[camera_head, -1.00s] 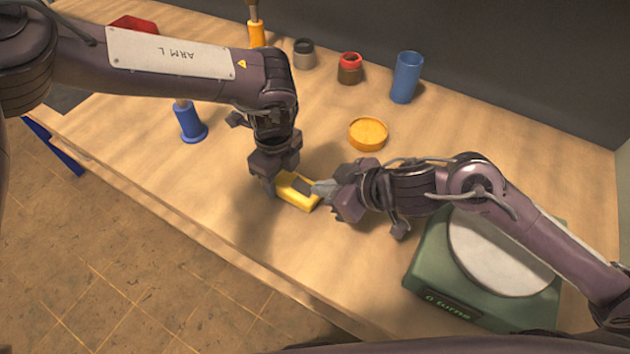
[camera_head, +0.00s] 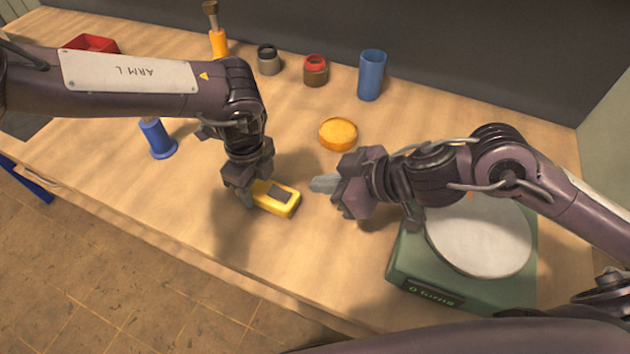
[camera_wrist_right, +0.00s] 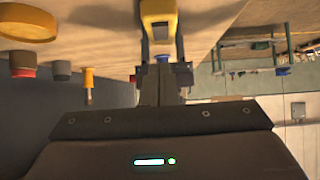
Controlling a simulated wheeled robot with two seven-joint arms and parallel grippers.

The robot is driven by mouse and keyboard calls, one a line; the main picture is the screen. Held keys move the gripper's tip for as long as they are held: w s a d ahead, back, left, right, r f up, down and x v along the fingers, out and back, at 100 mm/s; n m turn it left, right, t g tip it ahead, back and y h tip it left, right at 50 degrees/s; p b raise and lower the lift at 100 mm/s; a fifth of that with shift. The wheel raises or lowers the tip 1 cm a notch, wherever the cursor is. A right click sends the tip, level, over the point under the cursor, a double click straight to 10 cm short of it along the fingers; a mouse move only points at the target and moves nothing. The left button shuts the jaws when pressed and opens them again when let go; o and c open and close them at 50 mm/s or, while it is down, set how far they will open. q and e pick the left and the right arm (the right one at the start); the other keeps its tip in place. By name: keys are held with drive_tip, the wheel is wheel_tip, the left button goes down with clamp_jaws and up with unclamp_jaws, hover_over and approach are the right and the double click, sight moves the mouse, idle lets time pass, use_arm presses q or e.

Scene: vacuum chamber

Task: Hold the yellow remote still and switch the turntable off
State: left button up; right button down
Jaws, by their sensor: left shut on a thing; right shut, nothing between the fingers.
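The yellow remote (camera_head: 284,205) lies on the wooden table, with a dark panel on its top face. My left gripper (camera_head: 246,193) is shut on the remote's left end. My right gripper (camera_head: 320,184) is shut and empty, just right of the remote and apart from it. In the right wrist view the remote (camera_wrist_right: 158,12) is ahead of the right fingers (camera_wrist_right: 160,62). The green turntable (camera_head: 410,258) stands at the right with a pale round disc (camera_head: 480,245) on top. Its front display (camera_head: 434,293) reads "0 turns". My right arm passes over its back part.
A round orange-yellow lid (camera_head: 338,134) lies behind the right gripper. A blue cup (camera_head: 371,76), a red-topped jar (camera_head: 315,70), a grey jar (camera_head: 268,60) and an orange-handled brush (camera_head: 218,40) stand at the back. A blue-based item (camera_head: 158,140) and a red bin (camera_head: 92,44) are left.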

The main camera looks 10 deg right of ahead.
sight(271, 188)
drive_tip(key=shift+w+a, duration=0.2)
drive_tip(key=shift+a, duration=0.15)
drive_tip(key=x, duration=1)
drive_tip(key=shift+f, duration=0.2)
idle(0.4)
